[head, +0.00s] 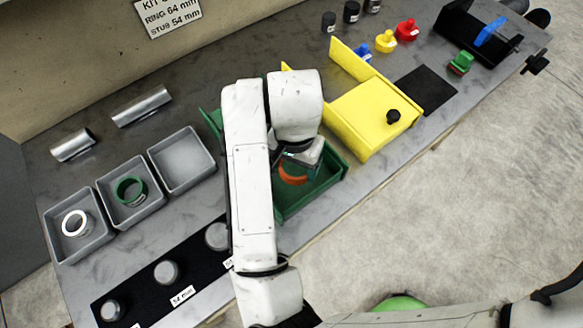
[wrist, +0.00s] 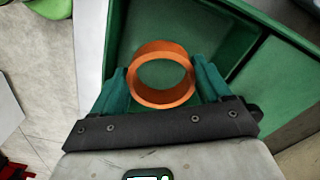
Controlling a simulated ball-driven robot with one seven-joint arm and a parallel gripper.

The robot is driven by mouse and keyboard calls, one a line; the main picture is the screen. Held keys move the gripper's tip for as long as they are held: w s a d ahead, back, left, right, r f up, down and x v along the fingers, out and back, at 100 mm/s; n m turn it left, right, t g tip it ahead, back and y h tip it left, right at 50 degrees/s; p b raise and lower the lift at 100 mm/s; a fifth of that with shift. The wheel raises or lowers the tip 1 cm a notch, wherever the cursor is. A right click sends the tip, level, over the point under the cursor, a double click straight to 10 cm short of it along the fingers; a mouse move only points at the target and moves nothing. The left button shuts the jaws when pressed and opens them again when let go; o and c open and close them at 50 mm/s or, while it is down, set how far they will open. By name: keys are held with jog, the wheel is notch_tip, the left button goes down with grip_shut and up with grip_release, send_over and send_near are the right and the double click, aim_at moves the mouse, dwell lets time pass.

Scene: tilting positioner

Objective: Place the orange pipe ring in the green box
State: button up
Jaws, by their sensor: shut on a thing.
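The orange pipe ring (wrist: 163,76) is between the two green fingers of my gripper (wrist: 163,84) in the wrist view, with a finger against each side. In the head view the orange ring (head: 292,177) shows below my gripper (head: 296,168), inside the outline of the green box (head: 332,182). The green box also fills much of the wrist view (wrist: 222,42) behind the ring, with a dividing wall at its right. I cannot tell whether the ring touches the box floor. My arm hides the left part of the box in the head view.
A yellow box (head: 370,115) with a black knob stands right of the green box. Three grey trays lie at the left; one holds a green ring (head: 130,190), another a white ring (head: 75,223). A black strip with grey studs (head: 166,271) lies in front.

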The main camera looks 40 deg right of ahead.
jog(key=shift+w+a+f, duration=0.1)
jog(key=shift+w+f, duration=0.15)
jog(key=shift+f, duration=1.7)
jog(key=shift+f, duration=0.15)
jog(key=o, duration=1.3)
jog(key=shift+c, duration=0.2)
notch_tip(320, 180, up, 12)
jog(key=p, duration=0.1)
jog(key=shift+r, duration=0.2)
